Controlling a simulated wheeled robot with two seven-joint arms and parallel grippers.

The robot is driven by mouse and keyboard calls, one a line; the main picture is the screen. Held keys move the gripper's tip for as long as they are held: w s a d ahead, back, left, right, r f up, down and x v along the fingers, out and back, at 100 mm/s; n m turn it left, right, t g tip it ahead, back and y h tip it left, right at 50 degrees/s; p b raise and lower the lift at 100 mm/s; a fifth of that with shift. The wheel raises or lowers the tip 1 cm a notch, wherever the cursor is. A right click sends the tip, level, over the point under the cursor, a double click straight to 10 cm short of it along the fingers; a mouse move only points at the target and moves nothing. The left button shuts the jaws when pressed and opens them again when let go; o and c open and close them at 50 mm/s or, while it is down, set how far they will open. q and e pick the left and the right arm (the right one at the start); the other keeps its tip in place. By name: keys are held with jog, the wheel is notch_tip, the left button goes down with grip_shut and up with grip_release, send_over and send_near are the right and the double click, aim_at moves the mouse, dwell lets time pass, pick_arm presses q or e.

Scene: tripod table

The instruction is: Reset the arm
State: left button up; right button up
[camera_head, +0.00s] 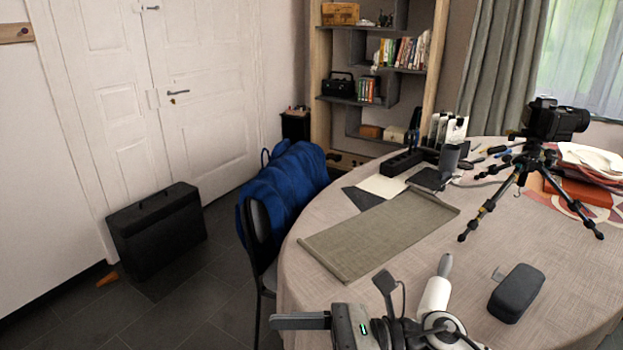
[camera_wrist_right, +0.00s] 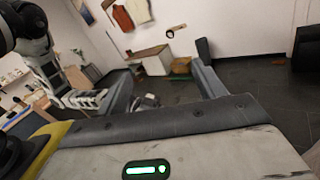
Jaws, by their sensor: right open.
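My right gripper (camera_wrist_right: 163,62) shows in the right wrist view with its two grey fingers wide apart and nothing between them. In the head view its grey body with a small green light is low in the picture, over the near edge of the round table (camera_head: 400,275). One dark finger (camera_head: 300,321) points left there, and the other is hidden or out of the picture. Parts of my own arm lie just right of it.
A black camera on a tripod (camera_head: 530,165) stands on the table at the right. A dark case (camera_head: 517,292) lies nearer. A grey-green mat (camera_head: 380,235) lies left of the middle. A chair with a blue jacket (camera_head: 285,190) stands at the table's left. A black suitcase (camera_head: 157,230) stands on the open floor.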

jog(key=w+d+f+m+t+h, duration=0.1)
jog(key=w+d+m+t+h, duration=0.2)
jog(key=m+t, duration=0.95)
jog(key=w+d+f+m+t+h, duration=0.1)
jog(key=d+f+m+t+h, duration=0.3)
jog(key=m, duration=1.5)
jog(key=s+d+f+m+g+h, duration=0.2)
jog(key=s+d+f+m+h, duration=0.2)
jog(key=f+m, duration=0.3)
jog(key=s+d+f+m+g+h, duration=0.3)
jog(key=f+m, duration=0.5)
jog(key=m, duration=0.3)
jog(key=s+d+h, duration=0.1)
jog(key=s+d, duration=0.1)
jog(key=s, duration=0.1)
jog(key=shift+s+d+m, duration=0.15)
jog(key=shift+m, duration=0.2)
